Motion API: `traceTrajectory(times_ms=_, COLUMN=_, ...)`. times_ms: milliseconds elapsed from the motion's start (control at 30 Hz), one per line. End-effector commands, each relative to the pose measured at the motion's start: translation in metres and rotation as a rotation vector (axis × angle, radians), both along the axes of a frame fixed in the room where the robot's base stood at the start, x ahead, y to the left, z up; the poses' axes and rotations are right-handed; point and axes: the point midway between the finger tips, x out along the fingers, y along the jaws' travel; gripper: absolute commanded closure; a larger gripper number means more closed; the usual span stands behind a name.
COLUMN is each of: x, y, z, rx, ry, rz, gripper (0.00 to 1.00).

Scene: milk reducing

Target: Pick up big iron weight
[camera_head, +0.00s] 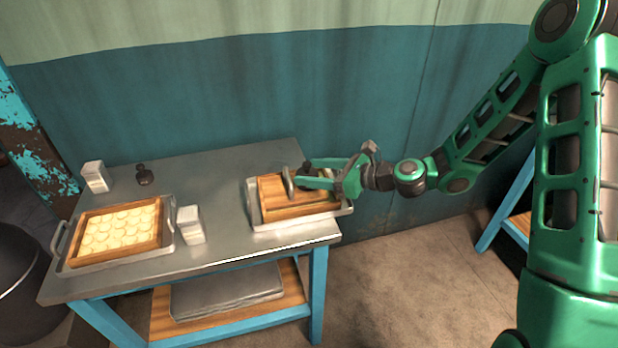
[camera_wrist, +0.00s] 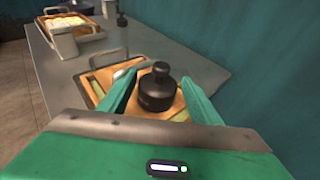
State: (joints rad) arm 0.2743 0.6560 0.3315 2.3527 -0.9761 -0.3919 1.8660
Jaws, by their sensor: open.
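The big iron weight (camera_wrist: 157,92) is dark, with a round knob on top. In the wrist view it stands upright on a wooden lid or board between my two fingers. My gripper (camera_wrist: 161,74) is open, with one finger on each side of the weight; I cannot tell if either touches it. In the head view my gripper (camera_head: 304,174) is over the wooden board (camera_head: 290,205) in the right-hand metal tray (camera_head: 254,214). There the fingers mostly hide the weight.
A smaller dark weight (camera_head: 144,176) stands at the back left of the metal table (camera_head: 225,180), near a white carton (camera_head: 95,177). Another carton (camera_head: 190,225) stands beside a tray of pale round pieces (camera_head: 120,230). A metal handle (camera_head: 288,182) rises from the board beside my fingers.

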Motion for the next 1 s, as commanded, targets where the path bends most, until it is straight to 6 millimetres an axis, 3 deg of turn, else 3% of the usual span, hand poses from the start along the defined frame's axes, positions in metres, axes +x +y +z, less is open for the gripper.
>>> traceTrajectory(times_ms=167, x=0.000, y=0.000, z=0.000, rx=0.000, ry=0.000, rz=0.000, gripper=0.42)
traceTrajectory(times_ms=433, x=0.000, y=0.000, z=0.000, rx=-0.001, ry=-0.001, rz=-0.001, gripper=1.00)
traceTrajectory(times_ms=767, x=0.001, y=0.000, z=0.003, rx=0.002, ry=-0.004, rz=0.000, gripper=1.00)
traceTrajectory(times_ms=1000, x=0.001, y=0.000, z=0.019, rx=0.001, ry=-0.007, rz=0.000, gripper=1.00)
